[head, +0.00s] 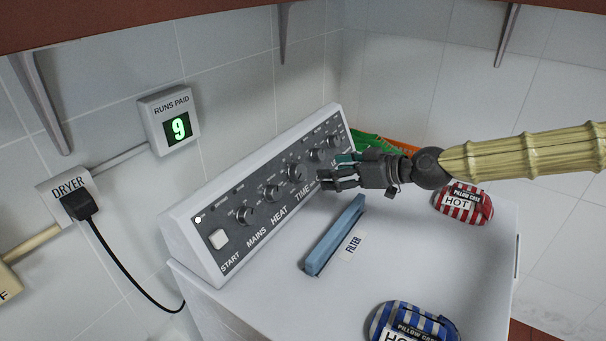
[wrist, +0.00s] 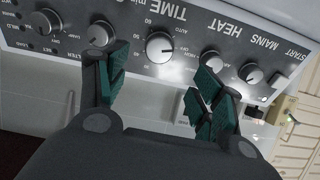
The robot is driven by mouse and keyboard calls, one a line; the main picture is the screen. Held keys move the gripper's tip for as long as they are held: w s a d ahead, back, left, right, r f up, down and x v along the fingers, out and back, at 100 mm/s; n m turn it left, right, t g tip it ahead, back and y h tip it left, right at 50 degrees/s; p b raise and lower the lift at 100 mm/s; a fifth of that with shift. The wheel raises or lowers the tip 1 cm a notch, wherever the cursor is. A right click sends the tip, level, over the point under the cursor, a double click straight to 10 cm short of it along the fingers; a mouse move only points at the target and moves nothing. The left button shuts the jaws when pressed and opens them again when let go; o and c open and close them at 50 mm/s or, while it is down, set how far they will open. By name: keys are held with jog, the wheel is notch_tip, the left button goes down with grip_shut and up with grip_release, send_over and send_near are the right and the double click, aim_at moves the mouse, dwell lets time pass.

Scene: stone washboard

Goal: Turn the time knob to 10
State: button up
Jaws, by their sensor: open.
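The time knob (head: 295,171) is a dark round knob with a pale face on the sloping control panel, above the printed word TIME. In the wrist view the time knob (wrist: 160,46) appears upside down, between and beyond my two fingers. Its pointer setting is too small to read surely. My gripper (head: 336,171) is open and empty in front of the panel, to the right of the time knob. In the wrist view my gripper (wrist: 162,72) has its green-padded fingertips spread apart, with no clear contact on the knob.
The heat knob (head: 270,192), mains knob (head: 244,214) and start button (head: 218,239) lie left of the time knob; two more knobs lie right. Red-striped (head: 464,203) and blue-striped (head: 414,322) bundles lie nearby.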

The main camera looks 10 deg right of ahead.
aim_at(302, 172)
jog(key=shift+p+x, duration=0.85)
jog(key=shift+x, duration=4.15)
jog(key=shift+d, duration=0.1)
jog(key=c, duration=1)
